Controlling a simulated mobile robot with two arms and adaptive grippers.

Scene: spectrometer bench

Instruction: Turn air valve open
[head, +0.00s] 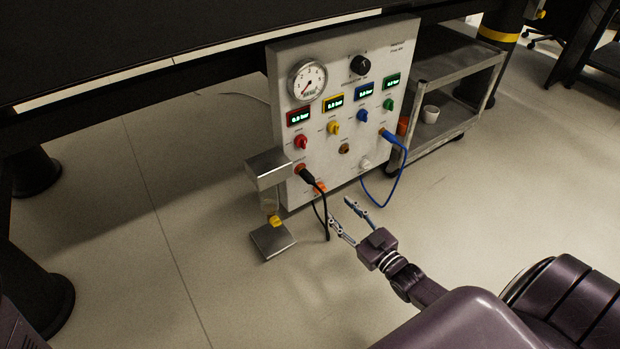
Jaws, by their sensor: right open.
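A pale control panel (337,125) hangs under the dark bench. It carries a row of small valve knobs: red (301,142), yellow (333,127), blue (362,115) and green (388,104). Each has a lit display above it. No label that I can read marks one as the air valve. My right gripper (342,211) is open and empty, below and in front of the panel's lower edge. Its two fingers point up and left, apart from the knobs. My left gripper is not in view.
A round gauge (307,80) and a black knob (360,65) sit above the displays. Black (321,195) and blue (397,188) cables hang from the panel. A metal bracket (269,168) with a yellow part stands left. A grey cart (455,75) stands right. The front floor is clear.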

